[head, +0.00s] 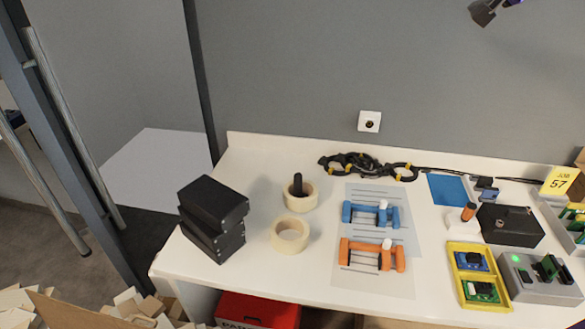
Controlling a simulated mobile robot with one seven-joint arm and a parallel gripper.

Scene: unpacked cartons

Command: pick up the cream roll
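Two cream rolls, like rolls of tape, are on the white table in the head view. The nearer cream roll (290,237) lies flat with an open, empty middle. The farther cream roll (299,203) lies just behind it, with a black upright thing (297,184) standing in its hole. What looks like the tip of my gripper (481,17) shows at the top right edge, high above the table and far from both rolls. Most of it is out of frame, so its opening cannot be made out.
A stack of black boxes (214,214) stands left of the rolls. Blue clamps (362,213) and orange clamps (360,252) lie on printed sheets to the right. Black cable (352,163) lies behind. The white table (262,275) is clear in front of the nearer roll.

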